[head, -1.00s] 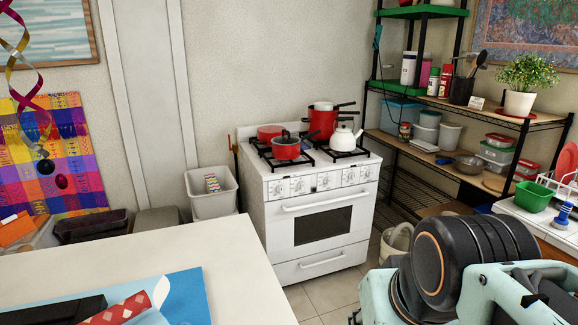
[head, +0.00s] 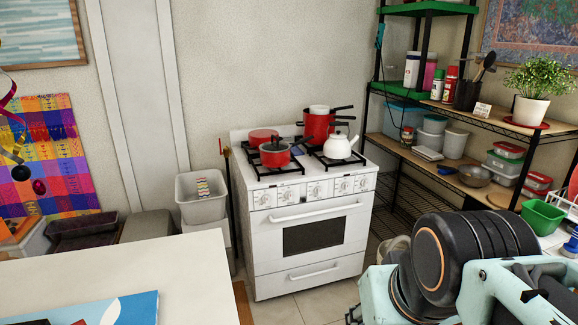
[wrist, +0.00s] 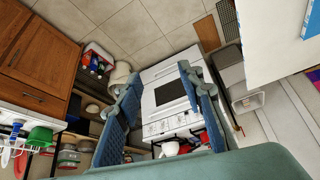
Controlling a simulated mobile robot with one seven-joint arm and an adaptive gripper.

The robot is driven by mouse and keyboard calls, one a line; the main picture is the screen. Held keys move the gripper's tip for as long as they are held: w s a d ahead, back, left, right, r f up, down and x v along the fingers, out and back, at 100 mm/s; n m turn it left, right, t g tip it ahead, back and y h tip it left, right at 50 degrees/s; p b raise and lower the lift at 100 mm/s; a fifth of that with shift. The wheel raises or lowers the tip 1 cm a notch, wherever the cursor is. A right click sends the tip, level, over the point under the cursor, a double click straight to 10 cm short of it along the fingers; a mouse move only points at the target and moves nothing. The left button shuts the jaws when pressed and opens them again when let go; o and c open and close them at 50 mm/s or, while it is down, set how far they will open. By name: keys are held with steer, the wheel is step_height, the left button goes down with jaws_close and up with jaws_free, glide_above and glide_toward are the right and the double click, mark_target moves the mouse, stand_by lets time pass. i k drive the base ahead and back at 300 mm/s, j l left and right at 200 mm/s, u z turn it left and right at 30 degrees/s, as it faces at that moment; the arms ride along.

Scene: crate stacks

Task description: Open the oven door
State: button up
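The white oven (head: 305,282) stands against the wall in the head view, with its door (head: 268,240) shut. The door has a dark window (head: 309,236) and a long white handle (head: 317,212) along its top. A drawer with its own handle (head: 312,273) is below. In the wrist view the oven (wrist: 150,76) appears upside down, with its dark door window (wrist: 171,93) between my fingers. My gripper (wrist: 158,74) is open and empty, apart from the oven. My arm fills the lower right of the head view; my fingertips cannot be made out there.
Red pots (head: 275,154) and a white kettle (head: 339,146) stand on the stove top. A white counter (head: 190,265) is at the front left, a grey bin (head: 201,207) beside the oven. A wire shelf (head: 466,160) stands right. Tiled floor (head: 325,301) is clear before the oven.

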mark_target(285, 237)
steer(key=i+l, duration=0.25)
steer(key=l, duration=0.25)
steer(key=l+u, duration=0.1)
steer(key=u, duration=0.35)
steer(key=i+l+u, duration=0.1)
steer(key=u, duration=0.35)
steer(key=l+u, duration=0.2)
steer(key=u, duration=0.25)
steer(key=l+u, duration=0.15)
steer(key=u, duration=0.3)
steer(key=l+u, duration=0.3)
steer(key=u, duration=0.15)
steer(key=i+l+u, duration=0.1)
steer(key=l+u, duration=0.85)
steer(key=l, duration=0.45)
steer(key=i+l+z, duration=0.1)
steer(key=l, duration=0.3)
steer(key=l+z, duration=0.75)
steer(key=z, duration=0.75)
steer(key=i+l+z, duration=0.1)
steer(key=z, duration=0.3)
